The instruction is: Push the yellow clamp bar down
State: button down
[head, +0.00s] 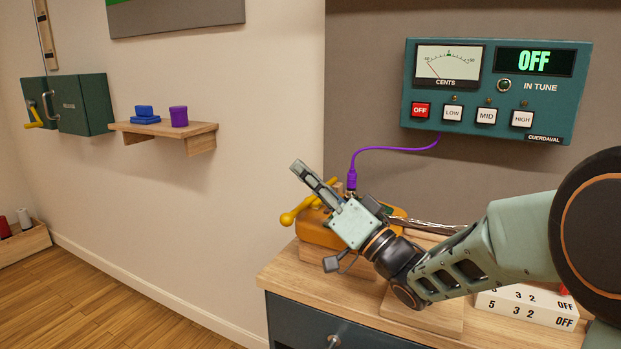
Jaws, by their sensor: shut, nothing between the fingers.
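A yellow bar (300,209) with a rounded knob at its left end juts from an orange device (315,233) on the wooden-topped cabinet. It slants up to the right and passes behind my gripper. My gripper (298,168) is shut and empty, pointing up and to the left. Its fingers cross in front of the bar in the picture; I cannot tell whether they touch it. My gripper and arm hide much of the orange device. A second yellow handle (35,119) is on the green wall box (85,104) at far left.
A teal tuner panel (560,90) reading OFF hangs above the cabinet (290,318). A purple cable (385,149) runs down from it behind my gripper. A wall shelf (190,129) holds blue and purple blocks. White number cards (520,312) lie at right.

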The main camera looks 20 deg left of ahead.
jog(key=d+f, duration=0.5)
jog(key=d, duration=0.3)
jog(key=shift+s+d+p, duration=0.25)
jog(key=shift+d+p, duration=0.05)
jog(key=shift+p, duration=0.1)
jog(key=shift+w, duration=0.1)
